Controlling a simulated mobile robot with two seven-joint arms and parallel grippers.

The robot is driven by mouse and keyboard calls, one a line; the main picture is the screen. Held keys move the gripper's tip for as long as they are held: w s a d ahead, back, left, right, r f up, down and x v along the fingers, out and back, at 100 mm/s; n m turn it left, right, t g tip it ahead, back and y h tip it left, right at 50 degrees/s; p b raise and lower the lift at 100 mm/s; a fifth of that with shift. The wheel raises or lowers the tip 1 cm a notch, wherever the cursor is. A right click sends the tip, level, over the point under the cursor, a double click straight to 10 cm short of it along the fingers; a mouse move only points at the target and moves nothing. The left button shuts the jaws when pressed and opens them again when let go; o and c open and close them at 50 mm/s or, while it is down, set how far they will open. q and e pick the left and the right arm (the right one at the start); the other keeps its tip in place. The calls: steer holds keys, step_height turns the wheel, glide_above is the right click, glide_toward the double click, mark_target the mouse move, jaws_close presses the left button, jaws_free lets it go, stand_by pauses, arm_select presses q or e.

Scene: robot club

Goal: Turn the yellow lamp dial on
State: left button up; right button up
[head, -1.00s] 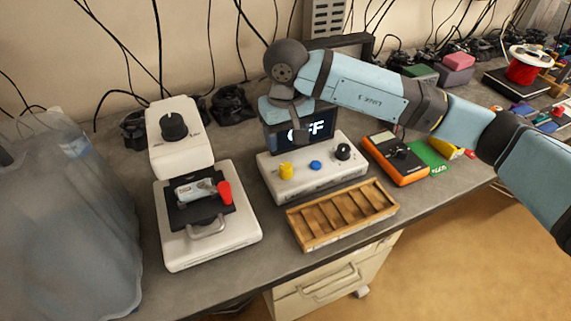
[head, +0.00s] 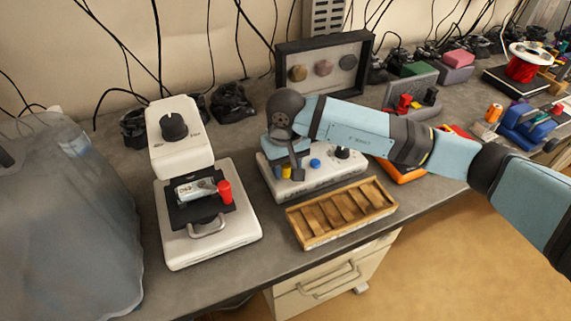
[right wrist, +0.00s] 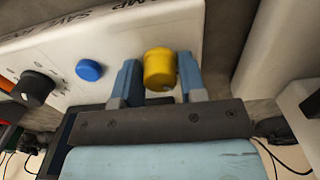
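The yellow lamp dial (head: 286,172) sits on the white control box (head: 335,177), near its left end. In the right wrist view the yellow dial (right wrist: 159,66) stands between the two blue fingers of my right gripper (right wrist: 157,72). A gap shows at the left finger, and the right finger is close beside the dial; I cannot tell whether it touches. My right gripper (head: 291,170) is open, pointing down over the dial and partly covering it. A blue button (head: 315,163) and a black knob (right wrist: 35,88) are on the same box. The box's display is hidden behind my arm. My left gripper is out of view.
A wooden slotted tray (head: 340,214) lies in front of the control box. A white microscope-like device (head: 208,240) stands to the left. An orange meter (head: 402,173) is to the right, partly behind my arm. A framed panel (head: 322,45) stands behind.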

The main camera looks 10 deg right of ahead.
steer(key=c, duration=0.4)
